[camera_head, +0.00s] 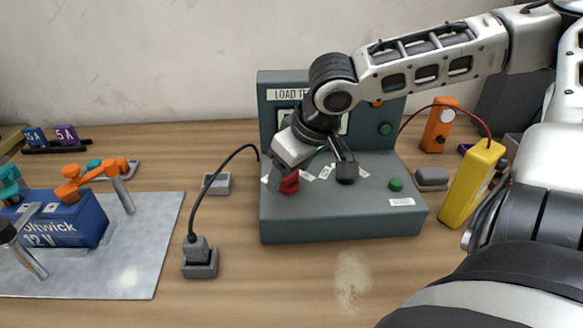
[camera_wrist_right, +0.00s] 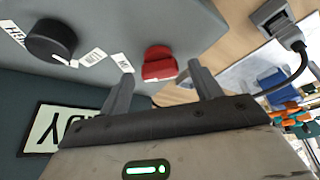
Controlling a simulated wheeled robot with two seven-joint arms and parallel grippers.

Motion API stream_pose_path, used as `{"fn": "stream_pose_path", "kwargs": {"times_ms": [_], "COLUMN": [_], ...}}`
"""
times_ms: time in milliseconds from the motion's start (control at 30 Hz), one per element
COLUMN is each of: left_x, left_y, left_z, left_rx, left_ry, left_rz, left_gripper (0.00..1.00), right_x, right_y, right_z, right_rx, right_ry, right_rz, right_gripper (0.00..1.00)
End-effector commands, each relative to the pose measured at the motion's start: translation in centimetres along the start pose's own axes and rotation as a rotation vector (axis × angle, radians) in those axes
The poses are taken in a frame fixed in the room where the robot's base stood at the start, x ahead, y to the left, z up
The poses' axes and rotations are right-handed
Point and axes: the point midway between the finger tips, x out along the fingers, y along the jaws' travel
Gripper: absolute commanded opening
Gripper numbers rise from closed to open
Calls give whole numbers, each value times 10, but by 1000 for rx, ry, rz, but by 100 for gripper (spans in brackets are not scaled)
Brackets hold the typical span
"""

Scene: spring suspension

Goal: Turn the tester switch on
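The load tester (camera_head: 330,222) is a dark grey-green box with an upright back panel, at the middle of the head view. Its red switch (camera_head: 289,184) sits at the left of the sloping front panel. In the right wrist view the red switch (camera_wrist_right: 159,64) shows between the fingertips. My right gripper (camera_head: 310,168) is open over the panel, with its fingers (camera_wrist_right: 160,76) on either side of the switch. I cannot tell whether they touch it. The arm hides part of the tester's display, whose text ends in "DY" (camera_wrist_right: 60,127). My left gripper is not in view.
A black knob (camera_wrist_right: 50,38) and small labels are beside the switch. A plug in a grey socket (camera_head: 200,262) has a cable to the tester. A blue battery (camera_head: 65,225) with orange and teal clamps is on a metal plate at left. A yellow block (camera_head: 472,185) stands right.

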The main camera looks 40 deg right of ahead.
Motion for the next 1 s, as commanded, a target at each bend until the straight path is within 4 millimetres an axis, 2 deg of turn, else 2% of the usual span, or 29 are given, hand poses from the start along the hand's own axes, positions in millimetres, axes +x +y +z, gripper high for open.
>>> {"fn": "stream_pose_path", "kwargs": {"times_ms": [167,267,567,833,1000], "left_x": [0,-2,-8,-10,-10], "left_y": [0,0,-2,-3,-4], "left_z": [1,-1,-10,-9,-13], "left_rx": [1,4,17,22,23], "left_ry": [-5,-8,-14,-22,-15], "left_rz": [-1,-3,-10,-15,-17], "left_gripper": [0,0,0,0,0], "right_x": [-3,-12,-55,-87,-117], "right_y": [0,0,-1,0,1], "right_z": [-1,-2,-3,-2,-2], "right_rx": [0,2,0,-2,0], "right_ry": [3,5,7,8,6], "right_rz": [-1,-1,-3,0,5], "right_gripper": [64,64,64,64,64]}}
